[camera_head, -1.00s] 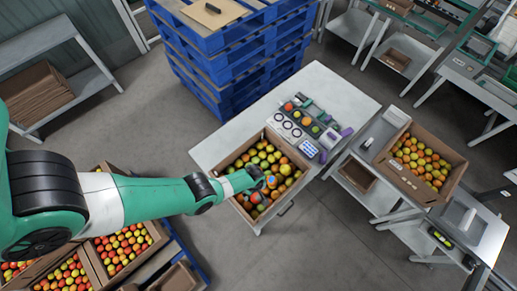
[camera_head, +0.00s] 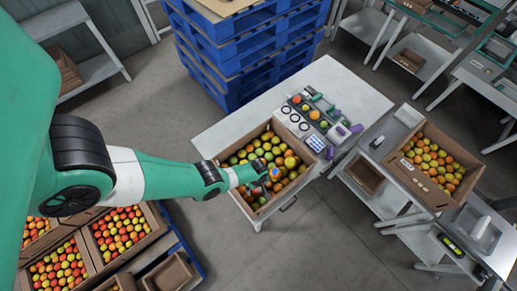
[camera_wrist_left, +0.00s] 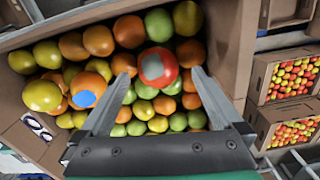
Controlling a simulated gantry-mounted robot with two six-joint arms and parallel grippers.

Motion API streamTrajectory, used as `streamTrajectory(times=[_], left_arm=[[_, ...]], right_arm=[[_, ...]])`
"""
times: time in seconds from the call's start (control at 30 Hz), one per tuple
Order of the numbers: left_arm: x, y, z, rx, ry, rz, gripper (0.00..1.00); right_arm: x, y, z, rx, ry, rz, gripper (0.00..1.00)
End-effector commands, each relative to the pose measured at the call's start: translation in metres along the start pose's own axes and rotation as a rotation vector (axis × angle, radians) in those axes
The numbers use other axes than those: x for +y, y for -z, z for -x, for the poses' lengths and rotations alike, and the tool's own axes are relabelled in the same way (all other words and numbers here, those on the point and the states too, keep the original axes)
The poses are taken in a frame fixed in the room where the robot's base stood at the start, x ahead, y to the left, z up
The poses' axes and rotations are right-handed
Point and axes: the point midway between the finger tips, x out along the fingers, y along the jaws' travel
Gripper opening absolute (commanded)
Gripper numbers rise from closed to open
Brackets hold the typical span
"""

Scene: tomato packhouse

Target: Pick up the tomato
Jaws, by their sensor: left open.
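A cardboard crate (camera_head: 224,179) on the white table holds many red, orange, yellow and green tomatoes. My left gripper (camera_head: 268,183) is over the crate, low among the tomatoes. In the left wrist view the left gripper (camera_wrist_left: 161,74) is open, its two fingers apart and pointing into the crate. A red tomato (camera_wrist_left: 147,56) with a grey-blue patch lies ahead between the fingertips; I cannot tell whether they touch it. An orange tomato (camera_wrist_left: 97,82) with a blue patch lies left of the left finger. My right gripper is out of view.
The table (camera_head: 350,92) also carries a tray (camera_head: 311,117) of sample tomatoes and small tools behind the crate. Another tomato crate (camera_head: 396,174) stands on a bench at the right. Blue pallets (camera_head: 228,62) are stacked at the back. More full crates (camera_head: 160,236) lie lower left.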

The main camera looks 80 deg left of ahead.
Motion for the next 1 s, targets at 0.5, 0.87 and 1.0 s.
streamTrajectory(times=[0.5, 0.87, 1.0], left_arm=[[0.001, 0.001, -0.041, 0.0, 0.0, 0.002, 0.95], [0.001, 0.001, -0.041, 0.0, 0.0, 0.002, 0.46], [0.001, 0.001, -0.041, 0.0, 0.0, 0.002, 0.46]], right_arm=[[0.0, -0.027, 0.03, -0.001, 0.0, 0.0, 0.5], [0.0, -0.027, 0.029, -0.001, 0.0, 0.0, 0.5], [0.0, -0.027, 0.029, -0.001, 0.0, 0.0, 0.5]])
